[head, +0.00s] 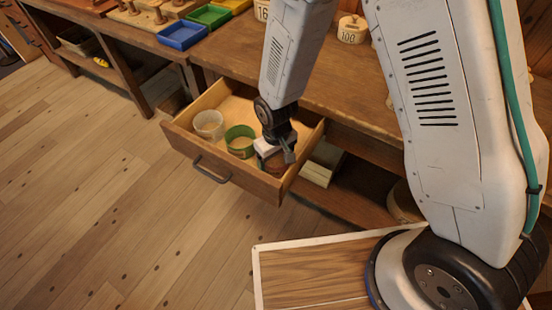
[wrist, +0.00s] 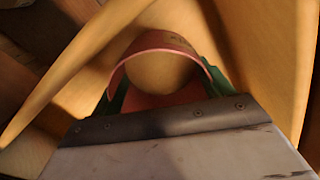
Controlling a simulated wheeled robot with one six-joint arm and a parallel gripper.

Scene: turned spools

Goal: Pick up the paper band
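A pink-red paper band (wrist: 150,42), curved like an open ring, shows in the wrist view, with pale wood visible through it. My gripper (wrist: 163,92) has its green fingers at the band's left and right sides. They are spread about the band's width; I cannot tell whether they press on it. In the head view my gripper (head: 277,158) points down into the right part of the open drawer (head: 230,169). A reddish-brown patch (head: 276,165) shows there, mostly hidden by the gripper.
A whitish ring-shaped piece (head: 209,124) and a green one (head: 240,140) stand in the drawer, left of my gripper. The drawer walls are close around the gripper. Blue (head: 182,35) and green (head: 209,16) trays are on the bench. The floor at left is clear.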

